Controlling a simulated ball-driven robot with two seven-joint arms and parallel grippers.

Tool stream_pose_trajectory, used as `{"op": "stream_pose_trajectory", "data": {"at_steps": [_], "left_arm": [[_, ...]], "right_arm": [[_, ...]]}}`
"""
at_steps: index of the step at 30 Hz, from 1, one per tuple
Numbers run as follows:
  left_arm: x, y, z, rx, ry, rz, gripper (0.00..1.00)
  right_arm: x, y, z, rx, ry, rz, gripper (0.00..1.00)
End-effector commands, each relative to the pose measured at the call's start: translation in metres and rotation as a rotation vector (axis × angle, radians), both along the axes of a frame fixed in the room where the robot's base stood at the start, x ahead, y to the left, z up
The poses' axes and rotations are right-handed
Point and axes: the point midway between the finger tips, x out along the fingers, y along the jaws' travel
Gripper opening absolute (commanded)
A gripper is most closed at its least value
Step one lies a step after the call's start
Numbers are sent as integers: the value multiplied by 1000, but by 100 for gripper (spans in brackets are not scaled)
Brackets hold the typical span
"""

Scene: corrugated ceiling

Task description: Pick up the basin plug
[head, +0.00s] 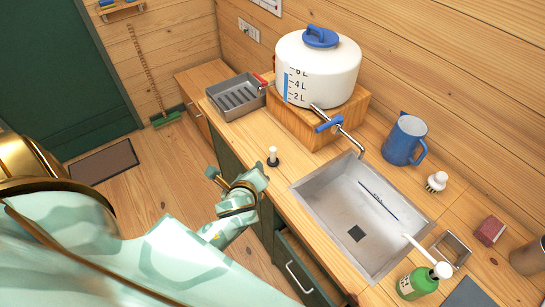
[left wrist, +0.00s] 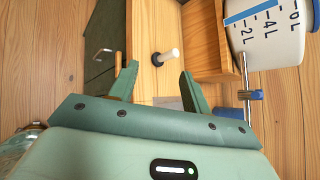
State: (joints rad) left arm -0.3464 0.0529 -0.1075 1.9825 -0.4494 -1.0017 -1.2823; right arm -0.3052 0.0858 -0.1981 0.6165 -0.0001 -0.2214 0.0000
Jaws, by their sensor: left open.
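The basin plug (head: 273,157), a dark disc with an upright white handle, stands on the wooden counter left of the sink (head: 320,196). In the left wrist view the plug (left wrist: 167,57) lies beyond the fingertips, roughly in line with the gap between them. My left gripper (head: 238,174) is open and empty, just left of the plug near the counter's front edge, and apart from it. In the left wrist view the open fingers (left wrist: 158,82) show on both sides of the gap. My right gripper is not in view.
A white water tank (head: 318,75) with a blue-handled tap (head: 329,123) stands on a wooden block behind the plug. A grey drying tray (head: 236,97) is at far left. A blue mug (head: 405,140) and green bottle (head: 417,284) flank the sink. A drawer (head: 300,270) stands open below.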

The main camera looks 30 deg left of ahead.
Motion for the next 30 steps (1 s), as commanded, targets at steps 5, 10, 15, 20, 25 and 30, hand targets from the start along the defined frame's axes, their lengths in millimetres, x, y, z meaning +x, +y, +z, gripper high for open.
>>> {"op": "stream_pose_trajectory", "data": {"at_steps": [5,10,15,20,25,30], "left_arm": [[36,-11,-20,391,117,-301,48],[54,-18,-30,573,169,-437,48],[82,-8,-45,598,175,-454,48],[115,7,-64,596,177,-452,48],[138,16,-76,594,175,-452,48],[148,22,-81,594,177,-452,48]], "right_arm": [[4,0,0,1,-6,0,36],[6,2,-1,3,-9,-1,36],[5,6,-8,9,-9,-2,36],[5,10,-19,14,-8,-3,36],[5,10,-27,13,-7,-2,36],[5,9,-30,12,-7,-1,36]]}}
